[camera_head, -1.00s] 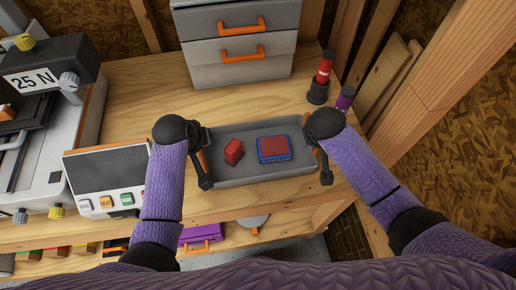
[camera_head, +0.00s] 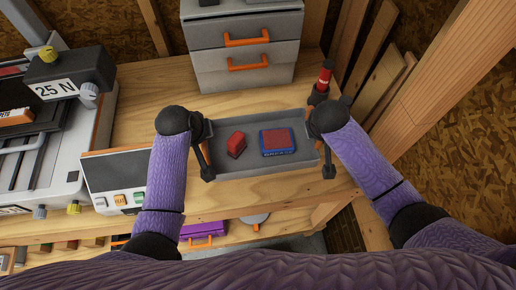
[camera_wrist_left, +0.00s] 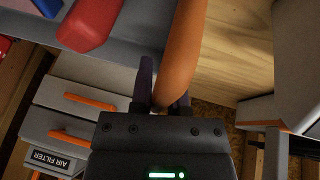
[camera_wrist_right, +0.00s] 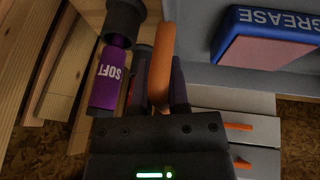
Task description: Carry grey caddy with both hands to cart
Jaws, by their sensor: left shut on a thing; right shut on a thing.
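The grey caddy (camera_head: 268,166) is a shallow open tray over the wooden bench in the head view. It holds a red block (camera_head: 236,144) and a blue box with a red top marked GREASE (camera_head: 277,141). My left gripper (camera_head: 204,155) is shut on its left orange handle, which shows in the left wrist view (camera_wrist_left: 187,45). My right gripper (camera_head: 325,152) is shut on its right orange handle, seen in the right wrist view (camera_wrist_right: 161,55). The caddy looks about level; I cannot tell whether it touches the bench. The cart is not identifiable.
A grey drawer cabinet (camera_head: 244,60) stands behind the caddy. A red bottle (camera_head: 323,78) and a purple bottle marked SOFT (camera_wrist_right: 107,85) stand close by the right handle. A machine marked 25 N (camera_head: 70,75) and a control panel (camera_head: 115,180) are at left. Wooden studs rise at right.

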